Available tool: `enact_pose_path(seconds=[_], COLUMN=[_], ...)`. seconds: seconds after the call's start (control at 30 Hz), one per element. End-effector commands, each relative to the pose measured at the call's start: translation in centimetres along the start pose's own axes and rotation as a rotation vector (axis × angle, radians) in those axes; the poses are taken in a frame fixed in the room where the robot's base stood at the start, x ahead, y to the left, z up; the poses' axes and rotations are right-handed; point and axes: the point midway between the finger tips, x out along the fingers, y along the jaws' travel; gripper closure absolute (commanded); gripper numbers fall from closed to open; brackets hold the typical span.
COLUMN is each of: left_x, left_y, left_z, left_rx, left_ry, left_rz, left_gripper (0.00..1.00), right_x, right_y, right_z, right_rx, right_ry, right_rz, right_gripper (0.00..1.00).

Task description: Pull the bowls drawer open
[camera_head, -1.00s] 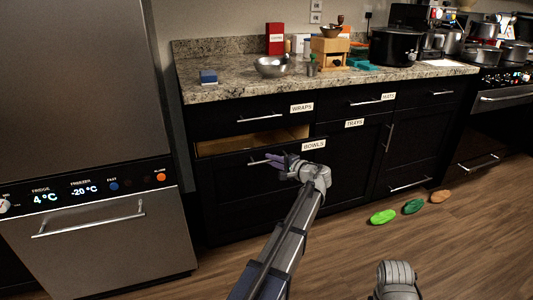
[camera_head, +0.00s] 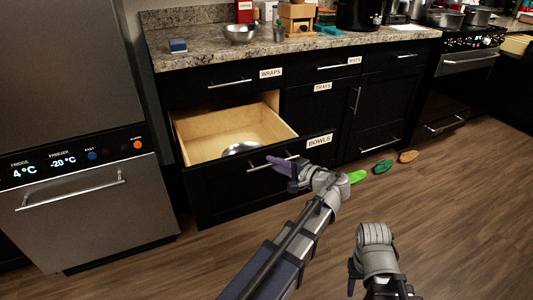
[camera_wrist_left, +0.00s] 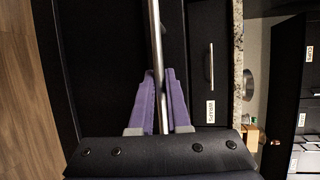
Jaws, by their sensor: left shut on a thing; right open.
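The bowls drawer (camera_head: 250,183) has a black front with a "BOWLS" label and stands well out from the cabinet. Its pale wooden inside shows, with a metal bowl (camera_head: 241,149) in it, partly hidden by the front. My left gripper (camera_head: 284,165) is shut on the drawer's bar handle (camera_head: 259,167). In the left wrist view the purple fingers (camera_wrist_left: 162,100) sit on both sides of the metal bar (camera_wrist_left: 155,40). My right gripper (camera_head: 354,275) is low at the bottom of the head view, away from the drawer, open; its fingertips are hard to make out.
The wraps drawer (camera_head: 215,88) above and the trays door (camera_head: 318,120) beside are closed. The counter (camera_head: 200,57) holds a metal bowl (camera_head: 240,33) and a blue block (camera_head: 177,46). Green and brown oval things (camera_head: 383,167) lie on the floor at right.

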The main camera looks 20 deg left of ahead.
Motion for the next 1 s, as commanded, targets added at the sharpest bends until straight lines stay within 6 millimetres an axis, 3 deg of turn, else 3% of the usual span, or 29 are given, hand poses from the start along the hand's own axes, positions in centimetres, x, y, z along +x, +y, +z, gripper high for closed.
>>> enact_pose_path(seconds=[0.2,0.4,0.9,0.93,1.0], left_x=[-3.3,-4.9,-5.4,-5.4,-5.4], left_y=[0.7,1.1,1.2,1.2,1.2], left_z=[1.4,2.0,2.1,2.1,2.1], left_rx=[0.0,0.0,0.0,0.0,0.0], left_ry=[0.003,0.002,0.0,0.0,0.0], left_rz=[0.001,0.0,0.001,0.001,0.0], left_gripper=[1.0,1.0,1.0,0.84,0.76], right_x=[0.0,0.0,0.0,0.0,0.0], right_y=[0.0,0.0,0.0,0.0,0.0], right_z=[0.0,0.0,0.0,0.0,0.0], right_rx=[0.0,0.0,0.0,0.0,0.0], right_ry=[0.0,0.0,0.0,0.0,0.0], right_rz=[0.0,0.0,0.0,0.0,0.0], right_gripper=[0.5,0.5,0.5,0.5,0.5])
